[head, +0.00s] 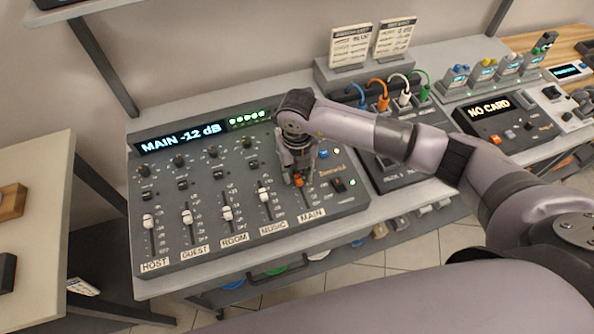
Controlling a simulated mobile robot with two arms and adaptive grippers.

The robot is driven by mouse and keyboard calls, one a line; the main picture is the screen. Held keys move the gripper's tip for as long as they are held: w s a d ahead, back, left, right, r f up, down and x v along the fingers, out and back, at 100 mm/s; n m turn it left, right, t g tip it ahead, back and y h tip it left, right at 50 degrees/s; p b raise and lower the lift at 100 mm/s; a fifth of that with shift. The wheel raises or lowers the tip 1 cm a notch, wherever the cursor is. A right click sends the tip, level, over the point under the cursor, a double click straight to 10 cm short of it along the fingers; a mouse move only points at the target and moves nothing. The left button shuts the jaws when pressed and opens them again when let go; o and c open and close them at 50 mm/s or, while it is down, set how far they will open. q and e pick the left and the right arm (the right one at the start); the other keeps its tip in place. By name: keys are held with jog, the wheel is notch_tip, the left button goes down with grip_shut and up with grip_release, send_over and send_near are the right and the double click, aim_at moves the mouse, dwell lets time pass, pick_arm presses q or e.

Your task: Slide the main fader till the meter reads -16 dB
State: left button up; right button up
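The mixer (200,245) sits on the grey desk, with its faders labelled HOST, GUEST, ROOM, MUSIC and MAIN. Its display (180,138) reads MAIN -12 dB, and several green lights of the meter (247,118) are lit beside it. My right gripper (298,179) points down over the MAIN channel. The gripper covers the upper part of the slot. I cannot tell whether the fingers are closed on the cap. My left gripper is not in view.
The white cap of the MUSIC fader (264,196) stands close left of my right gripper. A patch panel with coloured cables (382,104) is behind my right forearm. A NO CARD unit (490,112) stands further right. A side table (40,215) is at left.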

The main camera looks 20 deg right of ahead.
aim_at(297, 175)
jog(key=shift+r, duration=0.1)
notch_tip(297, 175, up, 12)
dwell(0.6)
dwell(0.8)
